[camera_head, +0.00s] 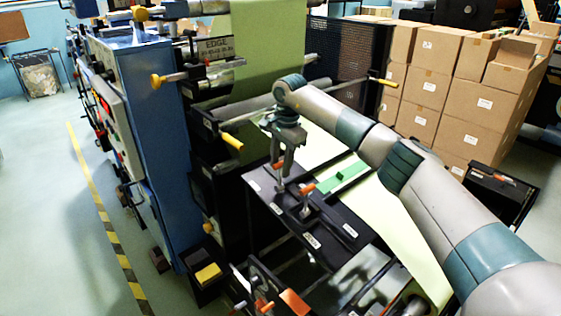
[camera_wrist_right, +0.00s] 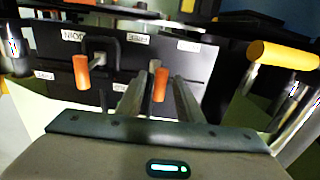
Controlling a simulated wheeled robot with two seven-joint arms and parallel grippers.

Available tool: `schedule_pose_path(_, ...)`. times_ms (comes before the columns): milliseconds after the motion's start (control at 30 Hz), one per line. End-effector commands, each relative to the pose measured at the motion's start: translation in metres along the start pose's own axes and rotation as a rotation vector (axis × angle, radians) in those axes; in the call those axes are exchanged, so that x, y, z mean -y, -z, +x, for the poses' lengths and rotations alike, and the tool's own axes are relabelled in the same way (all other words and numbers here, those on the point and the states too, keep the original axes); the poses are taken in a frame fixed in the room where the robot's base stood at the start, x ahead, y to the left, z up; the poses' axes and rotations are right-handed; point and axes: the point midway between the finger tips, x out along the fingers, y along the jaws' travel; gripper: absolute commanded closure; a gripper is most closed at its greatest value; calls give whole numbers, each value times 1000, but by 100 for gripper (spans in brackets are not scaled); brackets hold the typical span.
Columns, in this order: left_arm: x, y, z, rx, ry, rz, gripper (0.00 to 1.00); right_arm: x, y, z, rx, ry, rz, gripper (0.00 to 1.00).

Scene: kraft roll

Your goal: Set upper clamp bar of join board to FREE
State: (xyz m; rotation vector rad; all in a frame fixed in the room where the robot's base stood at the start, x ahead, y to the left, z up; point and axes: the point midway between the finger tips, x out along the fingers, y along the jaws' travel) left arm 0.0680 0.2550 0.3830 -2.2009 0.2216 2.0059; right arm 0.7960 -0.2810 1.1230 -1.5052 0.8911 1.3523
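The join board (camera_head: 262,194) is a black panel with white labels under the pale green web. It has two levers with orange grips; one grip (camera_head: 306,189) stands nearer the green bar and the other (camera_head: 278,165) is by my right gripper (camera_head: 284,172). In the right wrist view, one orange grip (camera_wrist_right: 160,85) sits between the spread fingers of my right gripper (camera_wrist_right: 158,88), with gaps showing on both sides. The second orange grip (camera_wrist_right: 82,72) stands left of the fingers. One label reads JOIN upside down; other labels are too small to read. My left gripper is out of view.
A yellow-ended handle (camera_head: 232,142) sticks out left of my right gripper, and its yellow grip (camera_wrist_right: 284,55) shows in the wrist view. A green bar (camera_head: 343,176) lies on the board's right. The blue machine cabinet (camera_head: 150,130) stands left. Cartons (camera_head: 480,100) are stacked behind.

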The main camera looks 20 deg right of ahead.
Motion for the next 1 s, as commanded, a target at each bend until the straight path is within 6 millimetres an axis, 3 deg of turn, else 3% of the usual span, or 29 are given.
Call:
schedule_pose_path(433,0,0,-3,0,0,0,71,0,0,8,0,0,0,67)
schedule_pose_path(567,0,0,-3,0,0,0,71,0,0,8,0,0,0,98)
schedule_pose_path(600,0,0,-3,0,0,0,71,0,0,8,0,0,0,100)
schedule_pose_path(1000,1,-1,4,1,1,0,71,-2,1,9,-1,19,1,100)
